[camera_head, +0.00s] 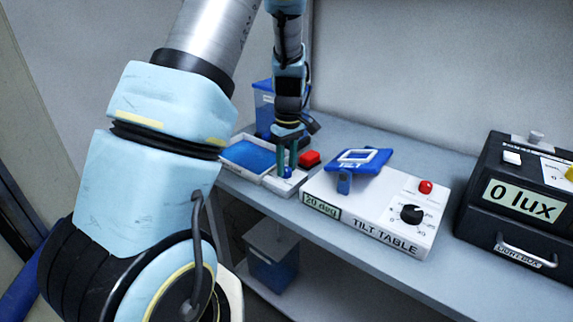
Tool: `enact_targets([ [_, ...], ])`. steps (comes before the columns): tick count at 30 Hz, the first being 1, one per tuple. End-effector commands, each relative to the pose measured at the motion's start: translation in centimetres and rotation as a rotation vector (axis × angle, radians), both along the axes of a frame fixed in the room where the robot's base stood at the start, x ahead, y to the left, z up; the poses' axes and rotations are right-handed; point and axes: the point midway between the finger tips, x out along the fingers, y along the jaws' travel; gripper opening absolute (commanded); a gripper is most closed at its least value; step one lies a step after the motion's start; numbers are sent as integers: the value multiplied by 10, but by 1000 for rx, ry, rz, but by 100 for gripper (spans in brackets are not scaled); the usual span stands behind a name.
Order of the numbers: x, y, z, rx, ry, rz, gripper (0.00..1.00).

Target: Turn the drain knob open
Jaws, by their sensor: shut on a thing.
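My gripper (287,168) points down at the back left of the bench. It is shut on a small blue knob (287,173), which I take to be the drain knob. The fingers hide most of the knob, so its turn angle cannot be told. The knob stands on a low white unit (284,186) beside a shallow white-rimmed tray of blue liquid (246,154). A red part (310,158) sits on the unit just right of the fingers.
The tilt table (385,243), reading 20 deg, stands right of my gripper with its blue tilted plate (364,168) close by. A black light box (500,245) reading 0 lux stands far right. A blue container (264,103) stands behind the tray. Another blue bin (273,268) is on the lower shelf.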

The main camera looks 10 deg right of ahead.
Motion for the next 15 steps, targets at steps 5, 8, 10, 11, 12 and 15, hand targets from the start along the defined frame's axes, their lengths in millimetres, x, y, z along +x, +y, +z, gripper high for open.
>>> enact_targets([
  [5,0,0,0,0,0,0,51],
  [8,0,0,0,0,0,0,62],
  [10,0,0,0,0,0,-1,68],
  [11,0,0,0,0,0,-1,68],
  [12,0,0,0,0,0,-1,68],
  [15,0,0,0,0,0,-1,68],
])
